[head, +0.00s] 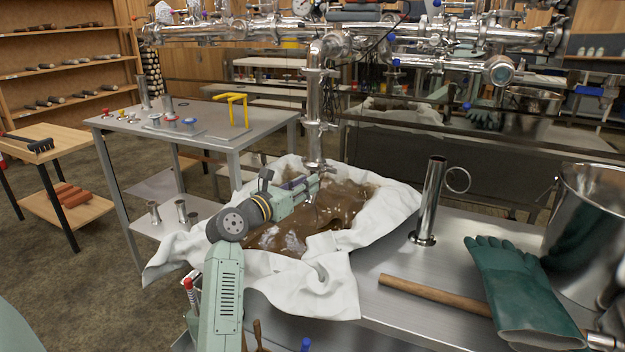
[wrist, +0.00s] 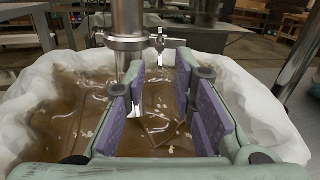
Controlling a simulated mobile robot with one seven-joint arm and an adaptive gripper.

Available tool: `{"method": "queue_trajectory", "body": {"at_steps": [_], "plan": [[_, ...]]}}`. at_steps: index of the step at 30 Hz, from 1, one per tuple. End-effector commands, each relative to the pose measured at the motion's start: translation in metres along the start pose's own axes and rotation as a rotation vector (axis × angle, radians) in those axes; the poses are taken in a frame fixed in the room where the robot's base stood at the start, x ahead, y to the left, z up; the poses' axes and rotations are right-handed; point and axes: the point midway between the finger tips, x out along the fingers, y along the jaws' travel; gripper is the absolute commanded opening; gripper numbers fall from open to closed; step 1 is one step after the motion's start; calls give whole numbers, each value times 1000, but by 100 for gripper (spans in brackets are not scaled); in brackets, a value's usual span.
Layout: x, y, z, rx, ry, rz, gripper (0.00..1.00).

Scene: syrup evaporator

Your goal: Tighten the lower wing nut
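A vertical steel pipe (head: 315,115) comes down over a cloth-lined pan of brown syrup. In the wrist view the pipe (wrist: 127,15) has a clamp (wrist: 127,42) around its lower joint. A small metal wing nut (wrist: 160,40) sits on the clamp's right side, with its bolt hanging below. In the head view the nut is too small to make out. My gripper (head: 312,184) is low over the syrup, near the pipe's lower end. In the wrist view my gripper (wrist: 162,80) is open, its purple pads apart with nothing between them. The nut appears beyond the fingertips, apart from them.
White cloth (head: 385,210) drapes over the pan's rim. On the steel table to the right are an upright tube (head: 431,200), a wooden rod (head: 435,294), green gloves (head: 515,290) and a large pot (head: 590,230). Horizontal pipework (head: 420,35) runs overhead.

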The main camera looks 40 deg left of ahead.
Motion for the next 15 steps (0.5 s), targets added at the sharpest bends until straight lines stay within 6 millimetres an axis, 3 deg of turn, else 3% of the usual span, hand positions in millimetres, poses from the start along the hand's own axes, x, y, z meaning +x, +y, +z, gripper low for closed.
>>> {"method": "queue_trajectory", "body": {"at_steps": [6,15], "plan": [[-48,1,0,-1,-2,4,24],[-78,0,0,-1,-1,0,24]]}}
